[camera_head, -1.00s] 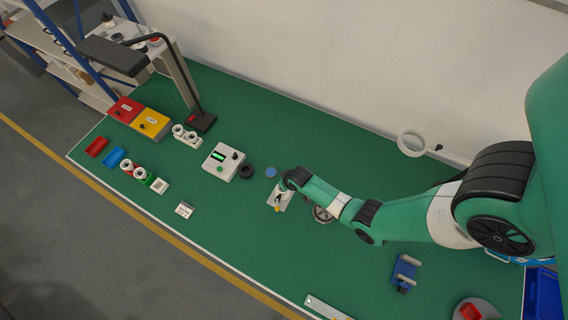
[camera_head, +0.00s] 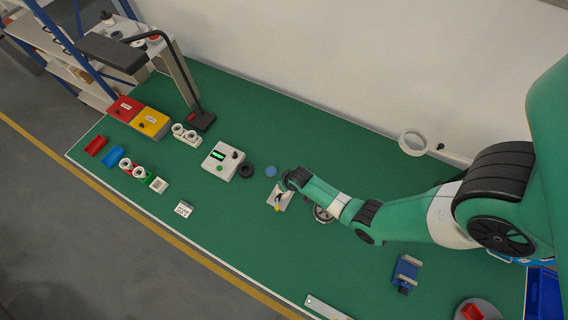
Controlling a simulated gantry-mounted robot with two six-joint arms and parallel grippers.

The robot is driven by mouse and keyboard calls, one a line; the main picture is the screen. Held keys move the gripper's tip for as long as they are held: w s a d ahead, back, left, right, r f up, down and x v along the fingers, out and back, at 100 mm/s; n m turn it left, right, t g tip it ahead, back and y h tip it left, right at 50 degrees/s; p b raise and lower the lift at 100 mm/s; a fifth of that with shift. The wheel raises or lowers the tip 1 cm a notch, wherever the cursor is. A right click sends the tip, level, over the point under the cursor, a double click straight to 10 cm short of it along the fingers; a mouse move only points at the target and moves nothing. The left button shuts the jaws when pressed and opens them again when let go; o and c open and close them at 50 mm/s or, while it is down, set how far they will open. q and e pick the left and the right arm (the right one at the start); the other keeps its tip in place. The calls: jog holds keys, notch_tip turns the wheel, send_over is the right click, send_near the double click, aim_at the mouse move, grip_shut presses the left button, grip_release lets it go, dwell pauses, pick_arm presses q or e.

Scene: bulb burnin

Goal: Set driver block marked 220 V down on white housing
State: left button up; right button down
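A small white block with dark print (camera_head: 184,209) lies near the front edge of the mat, left of centre. Its print is too small to read, so I cannot tell if it is the 220 V driver block. A small white square piece with a green inside (camera_head: 158,185) stands behind it and to the left; I cannot tell whether it is the white housing. My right gripper (camera_head: 281,191) points down over a pale plate (camera_head: 286,203) with a small yellow spot. Its fingers are too small and dark to show their opening. My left gripper is not in view.
A white meter box (camera_head: 222,161) with a green display stands left of my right gripper. Red (camera_head: 124,108) and yellow (camera_head: 150,122) boxes, a lamp (camera_head: 201,121) and small bins are further left. A blue fixture (camera_head: 405,272) stands front right.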

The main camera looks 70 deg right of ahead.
jog(key=shift+f, duration=0.15)
jog(key=shift+f+b, duration=0.3)
jog(key=shift+b, duration=0.05)
jog(key=shift+f+b, duration=0.8)
jog(key=shift+f, duration=0.05)
dwell(1.1)
jog(key=c, duration=0.9)
grip_release()
jog(key=shift+o, duration=0.2)
